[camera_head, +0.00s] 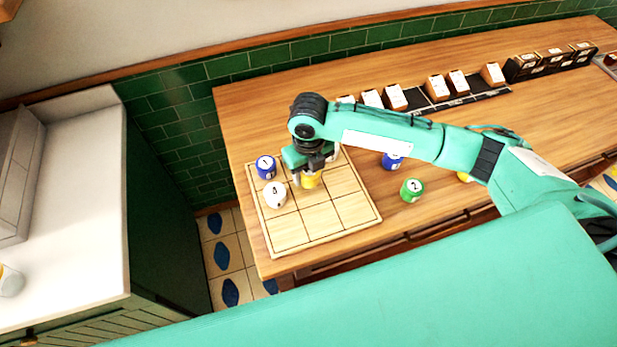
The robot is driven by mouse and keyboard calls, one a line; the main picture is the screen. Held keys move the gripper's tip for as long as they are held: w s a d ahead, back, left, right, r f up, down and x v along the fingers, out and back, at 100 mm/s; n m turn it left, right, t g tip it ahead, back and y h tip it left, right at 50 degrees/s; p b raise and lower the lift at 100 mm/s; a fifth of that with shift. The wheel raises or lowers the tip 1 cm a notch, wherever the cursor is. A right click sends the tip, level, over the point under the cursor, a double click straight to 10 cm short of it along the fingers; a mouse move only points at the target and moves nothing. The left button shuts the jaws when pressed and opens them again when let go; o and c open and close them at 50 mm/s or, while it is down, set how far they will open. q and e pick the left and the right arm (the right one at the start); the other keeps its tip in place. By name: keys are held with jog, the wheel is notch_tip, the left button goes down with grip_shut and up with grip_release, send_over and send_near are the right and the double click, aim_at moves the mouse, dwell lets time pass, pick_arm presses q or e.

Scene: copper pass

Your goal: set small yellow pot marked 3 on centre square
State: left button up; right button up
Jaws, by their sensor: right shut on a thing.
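My right gripper (312,168) points down over the wooden board (337,213) with its grid of squares. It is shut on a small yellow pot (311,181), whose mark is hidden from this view. The pot is at or just above the centre square; I cannot tell whether it touches the board. My left gripper is not in view.
On the board, a blue pot marked 1 (265,167) and a white pot (275,194) stand left of the gripper. Right of the board are a green pot marked 2 (411,189), a blue pot (392,162) and a partly hidden yellow thing (464,177). Labelled blocks (436,87) line the back.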

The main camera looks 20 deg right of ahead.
aim_at(308, 190)
notch_tip(308, 190, down, 4)
jog(key=shift+f+p, duration=0.25)
jog(key=shift+p, duration=0.3)
jog(key=shift+f, duration=0.1)
jog(key=shift+f, duration=0.1)
jog(key=o, duration=1.1)
jog(key=shift+c, duration=0.2)
notch_tip(308, 190, up, 11)
jog(key=b, duration=0.3)
jog(key=shift+r+b, duration=0.3)
jog(key=shift+r, duration=0.35)
